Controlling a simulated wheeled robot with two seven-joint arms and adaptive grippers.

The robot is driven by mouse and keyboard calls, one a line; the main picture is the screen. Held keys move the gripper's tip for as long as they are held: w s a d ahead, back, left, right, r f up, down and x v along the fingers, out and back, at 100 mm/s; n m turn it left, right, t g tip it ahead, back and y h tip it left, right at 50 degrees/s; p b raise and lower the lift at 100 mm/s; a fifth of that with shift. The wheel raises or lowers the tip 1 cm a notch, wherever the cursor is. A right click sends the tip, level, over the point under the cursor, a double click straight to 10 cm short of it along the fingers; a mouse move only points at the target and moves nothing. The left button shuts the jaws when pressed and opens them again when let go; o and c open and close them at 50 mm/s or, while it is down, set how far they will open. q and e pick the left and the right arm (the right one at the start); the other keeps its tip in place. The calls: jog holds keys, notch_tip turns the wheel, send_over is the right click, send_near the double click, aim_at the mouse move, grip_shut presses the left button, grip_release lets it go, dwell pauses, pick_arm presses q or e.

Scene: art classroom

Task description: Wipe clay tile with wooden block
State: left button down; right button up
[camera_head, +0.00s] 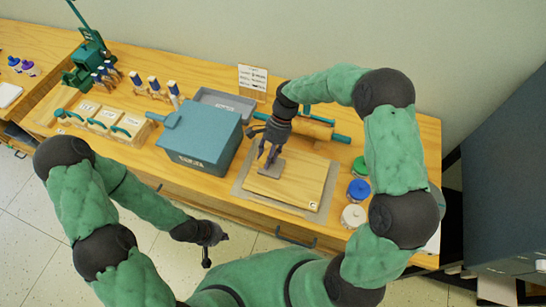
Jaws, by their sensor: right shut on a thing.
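A square tan clay tile (305,188) lies flat on a grey board (247,186) on the wooden bench, right of the blue box. My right gripper (267,164) reaches down over the tile's upper left part. It is shut on a small grey-brown block (273,168), taken to be the wooden block, which is partly hidden by the fingers. The block is over the tile and looks to be touching it, though contact is hard to tell. My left gripper (217,250) is empty, with its fingers spread apart, in front of the bench edge over the floor.
A blue-grey box (205,136) stands left of the tile. A rolling pin (308,127) lies behind it. Green, blue (358,190) and white (353,216) jars stand on its right. Trays and tools fill the bench's left side. A dark cabinet (510,170) is at far right.

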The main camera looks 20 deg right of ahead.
jog(key=shift+w+a, duration=0.5)
jog(key=shift+a, duration=0.15)
jog(key=shift+p, duration=0.4)
jog(key=shift+s+d+f, duration=0.1)
